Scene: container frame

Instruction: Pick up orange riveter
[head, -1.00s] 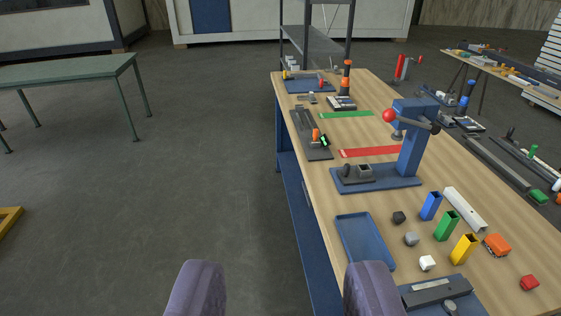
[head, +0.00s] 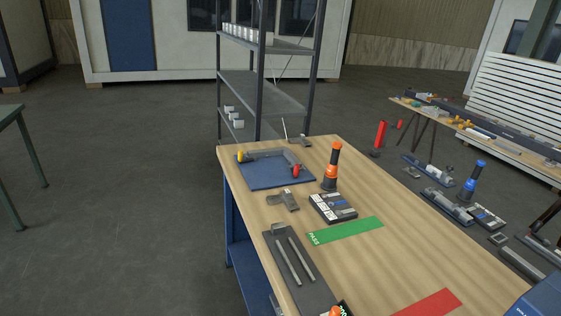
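An upright tool with an orange top and collar and a dark body, which looks like the orange riveter (head: 332,165), stands on the wooden workbench (head: 375,255). It is near the bench's far end, just behind a black case with small labelled parts (head: 333,208) and right of a blue mat (head: 264,172). Nothing touches it from above. A similar tool with a blue top (head: 474,178) stands farther right, beyond this bench. My gripper is out of view.
A green strip (head: 345,229) and a red strip (head: 428,304) lie on the bench. A grey fixture plate (head: 296,272) lies along its left edge. A metal shelf rack (head: 262,80) stands behind the bench. Open floor (head: 120,210) lies to the left.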

